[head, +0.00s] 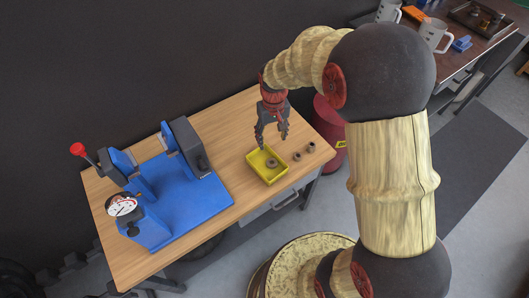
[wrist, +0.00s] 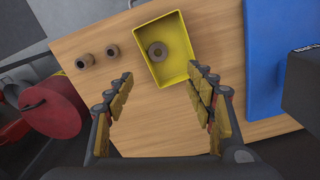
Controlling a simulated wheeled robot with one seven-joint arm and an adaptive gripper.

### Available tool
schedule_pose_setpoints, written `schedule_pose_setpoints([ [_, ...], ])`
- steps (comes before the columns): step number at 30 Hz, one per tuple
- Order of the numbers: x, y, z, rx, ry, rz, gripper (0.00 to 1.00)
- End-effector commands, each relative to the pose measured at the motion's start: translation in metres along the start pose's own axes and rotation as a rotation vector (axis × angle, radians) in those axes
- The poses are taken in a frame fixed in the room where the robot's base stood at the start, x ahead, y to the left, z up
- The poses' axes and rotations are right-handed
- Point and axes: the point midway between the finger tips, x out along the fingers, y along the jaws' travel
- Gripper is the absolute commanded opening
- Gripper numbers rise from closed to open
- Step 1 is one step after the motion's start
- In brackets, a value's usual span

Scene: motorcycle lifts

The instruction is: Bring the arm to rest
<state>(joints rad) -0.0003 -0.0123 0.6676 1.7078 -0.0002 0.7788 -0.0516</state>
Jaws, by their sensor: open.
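My gripper (head: 271,130) is open and empty. In the head view it hangs from my arm above the back right part of the wooden table, just behind a yellow tray (head: 268,180). The wrist view shows the two fingers apart (wrist: 158,100) with bare table between them. The yellow tray (wrist: 187,75) lies beyond the fingertips there. One grey-brown ring (wrist: 157,50) lies in the tray. My arm reaches over from the right in the head view.
Two small ring-shaped parts (head: 311,147) (head: 297,156) sit on the table right of the tray. A blue fixture (head: 180,200) with a dial gauge (head: 122,205) and red-knobbed lever (head: 77,149) fills the left. A red drum (head: 327,120) stands beyond the table's right edge. Mugs (head: 434,34) stand on another bench.

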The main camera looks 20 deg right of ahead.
Motion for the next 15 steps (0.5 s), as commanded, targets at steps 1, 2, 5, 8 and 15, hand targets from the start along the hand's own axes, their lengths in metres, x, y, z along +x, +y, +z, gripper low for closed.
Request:
schedule_pose_setpoints([
  [1, 0.000, 0.000, 0.000, 0.000, 0.000, 0.000, 0.55],
  [2, 0.000, 0.000, 0.000, 0.000, 0.000, 0.000, 0.55],
  [5, 0.000, 0.000, 0.000, 0.000, 0.000, 0.000, 0.55],
  [8, 0.000, 0.000, 0.002, 0.005, -0.006, 0.000, 0.55],
  [15, -0.004, -0.003, 0.051, 0.022, -0.075, -0.003, 0.55],
])
